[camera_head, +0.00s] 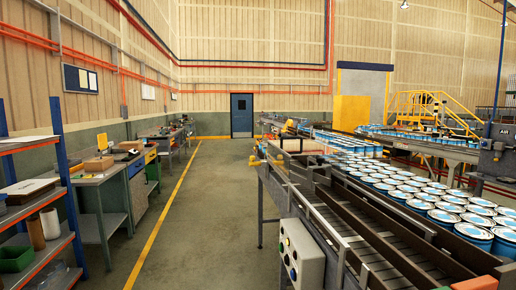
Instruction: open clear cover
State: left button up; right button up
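A grey-white control box (301,255) is fixed to the near left side of the roller conveyor. Neither my left nor my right gripper is in view.
The conveyor (345,225) with dark side rails fills the right side. Many blue-lidded cans (448,217) stand behind it. Shelves (35,210) and workbenches (105,180) line the left. The floor aisle (205,210) with a yellow line is clear.

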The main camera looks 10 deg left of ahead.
aim_at(279, 157)
jog(key=u, duration=0.9)
jog(key=k, duration=1.15)
jog(key=u, duration=0.85)
jog(key=i, duration=2.35)
jog(key=z, duration=1)
jog(key=i, duration=1.25)
jog(key=z, duration=1.9)
jog(key=i, duration=0.7)
jog(key=z, duration=0.6)
